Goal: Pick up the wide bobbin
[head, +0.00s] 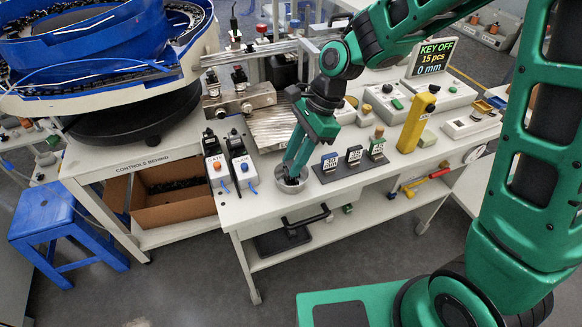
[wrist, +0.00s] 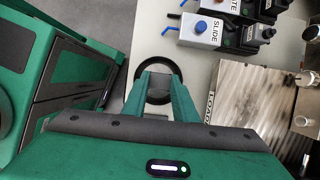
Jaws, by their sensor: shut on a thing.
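The GATE (head: 216,169) and SLIDE (head: 244,170) control boxes stand left of the dish. A dark rack with labelled plates (head: 353,158) is close on the right, with a yellow block (head: 417,123) beyond. A blue stool (head: 62,225) stands on the floor at left.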

